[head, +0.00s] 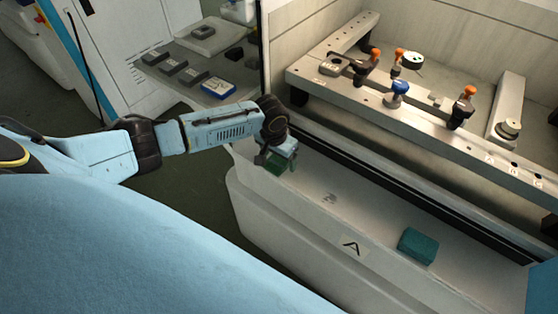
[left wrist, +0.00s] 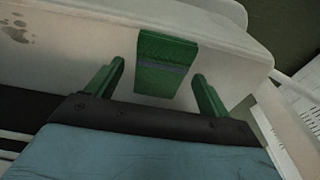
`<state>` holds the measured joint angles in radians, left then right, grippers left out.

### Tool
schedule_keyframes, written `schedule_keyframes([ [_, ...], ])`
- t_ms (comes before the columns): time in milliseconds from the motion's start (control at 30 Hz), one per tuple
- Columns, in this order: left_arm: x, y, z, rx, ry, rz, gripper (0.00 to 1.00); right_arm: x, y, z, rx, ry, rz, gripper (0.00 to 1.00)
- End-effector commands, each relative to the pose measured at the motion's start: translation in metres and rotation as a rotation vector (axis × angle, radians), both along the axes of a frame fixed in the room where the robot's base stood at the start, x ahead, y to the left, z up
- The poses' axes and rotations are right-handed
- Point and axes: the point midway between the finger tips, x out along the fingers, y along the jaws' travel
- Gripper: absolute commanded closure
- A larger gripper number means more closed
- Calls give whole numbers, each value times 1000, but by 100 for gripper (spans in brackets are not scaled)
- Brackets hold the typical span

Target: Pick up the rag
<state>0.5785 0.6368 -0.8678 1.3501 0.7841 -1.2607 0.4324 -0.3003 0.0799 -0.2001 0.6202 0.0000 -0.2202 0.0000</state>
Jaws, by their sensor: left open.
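A green folded piece with a grey-blue stripe, which looks like the rag (left wrist: 165,65), lies on the pale ledge in the left wrist view. My left gripper (head: 277,160) is open above the left end of the ledge in the head view. In the left wrist view its two green fingers stand apart, one on each side of the rag, and a gap shows on both sides. In the head view the gripper largely covers the rag. My right gripper is not in view.
A grey table (head: 190,62) with small blocks stands at the back left.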

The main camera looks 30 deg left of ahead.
Motion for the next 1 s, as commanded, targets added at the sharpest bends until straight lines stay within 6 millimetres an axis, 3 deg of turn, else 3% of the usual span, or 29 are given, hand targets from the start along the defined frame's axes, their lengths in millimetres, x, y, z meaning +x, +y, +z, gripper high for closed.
schedule_keyframes([
  [367, 0, 0, -2, -1, 0, 1, 20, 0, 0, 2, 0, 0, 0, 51],
  [767, 0, 0, -2, -1, 0, 0, 71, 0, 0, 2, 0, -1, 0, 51],
  [1000, 0, 0, -1, 0, -2, 0, 72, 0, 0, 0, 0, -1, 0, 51],
])
